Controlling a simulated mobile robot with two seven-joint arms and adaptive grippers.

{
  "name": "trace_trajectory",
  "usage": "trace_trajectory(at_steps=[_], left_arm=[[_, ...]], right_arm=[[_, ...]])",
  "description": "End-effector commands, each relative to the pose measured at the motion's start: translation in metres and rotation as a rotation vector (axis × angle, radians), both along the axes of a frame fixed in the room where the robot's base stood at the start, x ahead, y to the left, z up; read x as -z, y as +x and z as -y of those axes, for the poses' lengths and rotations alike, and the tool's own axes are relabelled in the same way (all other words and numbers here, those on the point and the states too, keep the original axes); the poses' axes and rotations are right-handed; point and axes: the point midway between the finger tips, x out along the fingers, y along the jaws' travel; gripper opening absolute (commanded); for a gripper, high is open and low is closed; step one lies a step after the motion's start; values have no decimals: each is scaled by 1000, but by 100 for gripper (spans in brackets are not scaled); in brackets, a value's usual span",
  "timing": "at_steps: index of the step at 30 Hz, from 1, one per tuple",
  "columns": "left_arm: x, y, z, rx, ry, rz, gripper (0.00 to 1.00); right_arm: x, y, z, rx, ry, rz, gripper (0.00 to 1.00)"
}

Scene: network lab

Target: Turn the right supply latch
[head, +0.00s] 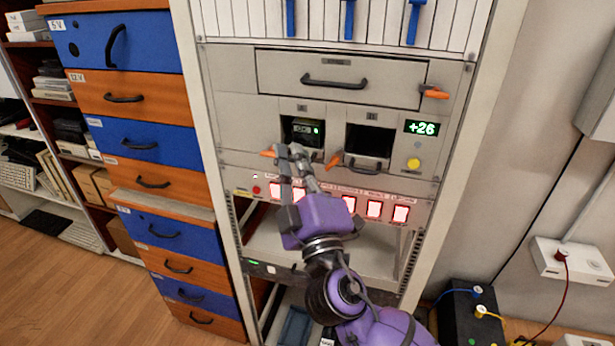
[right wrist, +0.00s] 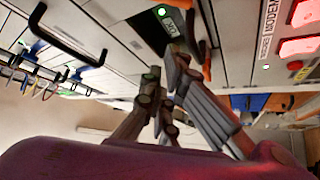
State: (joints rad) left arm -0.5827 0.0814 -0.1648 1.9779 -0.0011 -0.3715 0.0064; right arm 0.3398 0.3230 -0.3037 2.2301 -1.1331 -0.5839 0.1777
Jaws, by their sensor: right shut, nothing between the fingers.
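The grey rack panel has two square bays. The left bay holds a dark supply module (head: 303,131) with a green light, and the right bay (head: 371,141) is dark with a black handle low in it. One orange latch (head: 267,153) is at the lower left of the left bay. Another orange latch (head: 333,160) sits between the bays, tilted. My right gripper (head: 289,151) is shut and empty in front of the left bay's lower edge, between these latches. In the right wrist view its fingertips (right wrist: 172,72) are beside an orange latch (right wrist: 207,62); contact is unclear. My left gripper is out of view.
Above is a drawer (head: 338,80) with a black handle and an orange latch (head: 434,93) at its right. A green +26 display (head: 421,128) and yellow button (head: 413,163) are at the right. Lit red switches (head: 374,209) line the panel below, close to my right gripper.

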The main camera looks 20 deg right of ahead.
Motion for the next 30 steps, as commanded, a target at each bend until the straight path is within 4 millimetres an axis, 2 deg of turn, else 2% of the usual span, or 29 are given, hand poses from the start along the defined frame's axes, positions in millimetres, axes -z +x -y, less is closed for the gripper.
trace_trajectory(at_steps=[1, 3, 9, 23, 30], left_arm=[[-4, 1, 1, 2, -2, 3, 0], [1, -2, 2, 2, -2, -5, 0], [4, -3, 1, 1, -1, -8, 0], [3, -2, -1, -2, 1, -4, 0], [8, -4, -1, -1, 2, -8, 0]], right_arm=[[-7, 6, 2, 2, -3, 5, 0], [11, -3, 12, 3, -3, -6, 0], [24, -12, 24, 2, 0, -5, 0], [25, -13, 26, 1, 1, -2, 0], [29, -1, 28, 1, 3, -2, 0]])
